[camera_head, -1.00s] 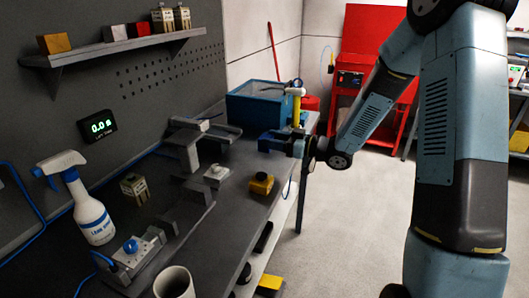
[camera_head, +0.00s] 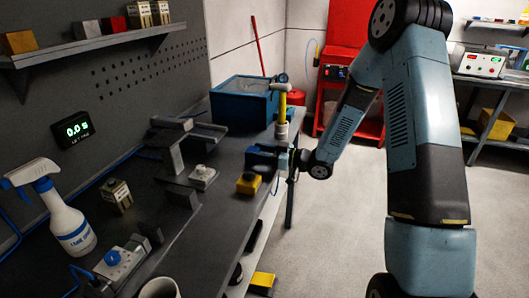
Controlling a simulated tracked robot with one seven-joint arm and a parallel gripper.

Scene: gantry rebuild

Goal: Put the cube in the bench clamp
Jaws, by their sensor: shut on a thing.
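My gripper (camera_head: 264,157) is at the right edge of the grey bench (camera_head: 222,222), in front of the blue bin. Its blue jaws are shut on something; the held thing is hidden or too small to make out. Grey clamp-like metalwork (camera_head: 172,152) with upright plates stands on the bench, left of my gripper and apart from it. I cannot tell for sure which part is the bench clamp. A beige block (camera_head: 117,196) with dark markings stands on the bench further left.
A blue bin (camera_head: 232,108) and an upright yellow-handled hammer (camera_head: 283,104) are behind my gripper. A yellow block (camera_head: 249,184) and a white knobbed box (camera_head: 203,176) are nearer. A spray bottle (camera_head: 66,222), blue-button unit (camera_head: 118,262) and mug (camera_head: 159,289) stand left and front.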

